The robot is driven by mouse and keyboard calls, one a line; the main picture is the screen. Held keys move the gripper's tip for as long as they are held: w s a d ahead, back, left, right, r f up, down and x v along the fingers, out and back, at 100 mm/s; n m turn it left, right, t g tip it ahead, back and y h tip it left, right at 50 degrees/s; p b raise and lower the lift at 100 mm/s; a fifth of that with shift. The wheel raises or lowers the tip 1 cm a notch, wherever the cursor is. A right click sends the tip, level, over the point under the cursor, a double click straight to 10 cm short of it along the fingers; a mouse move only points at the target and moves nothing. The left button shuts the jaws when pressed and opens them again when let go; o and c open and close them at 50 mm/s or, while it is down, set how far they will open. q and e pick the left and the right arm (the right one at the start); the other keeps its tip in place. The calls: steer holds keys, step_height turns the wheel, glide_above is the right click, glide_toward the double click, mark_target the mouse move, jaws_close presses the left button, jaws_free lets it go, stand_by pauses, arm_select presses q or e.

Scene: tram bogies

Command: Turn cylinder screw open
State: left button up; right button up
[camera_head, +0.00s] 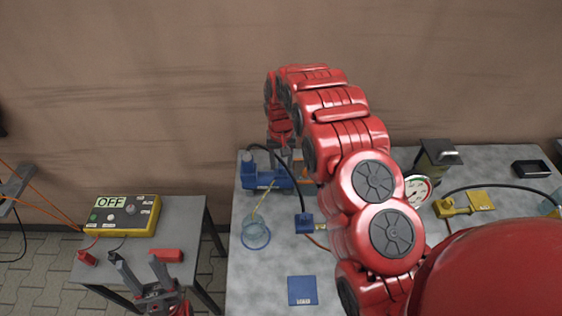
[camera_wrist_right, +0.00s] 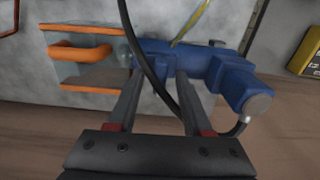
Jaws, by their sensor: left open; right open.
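A blue cylinder unit (camera_head: 262,179) stands at the back left of the large grey table. In the right wrist view the blue cylinder (camera_wrist_right: 215,70) lies just beyond my right fingertips, with a grey round cap (camera_wrist_right: 258,104) at its right end. I cannot tell which part is the screw. My right gripper (camera_wrist_right: 155,78) is open in front of the cylinder's left part, with nothing held. A black hose (camera_wrist_right: 150,75) passes between its fingers. In the head view my right arm partly hides this spot. My left gripper (camera_head: 136,263) is open and empty by the small table's front.
An orange bracket (camera_wrist_right: 85,52) is left of the right fingers. A glass jar (camera_head: 256,233), blue block (camera_head: 304,222), blue plate (camera_head: 302,290), gauge (camera_head: 417,188) and yellow part (camera_head: 452,207) occupy the large table. A yellow OFF box (camera_head: 124,215) sits on the small table.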

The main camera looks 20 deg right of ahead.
mark_target(281, 164)
steer(key=shift+r, duration=0.1)
step_height(281, 164, up, 17)
steer(key=p, duration=1.7)
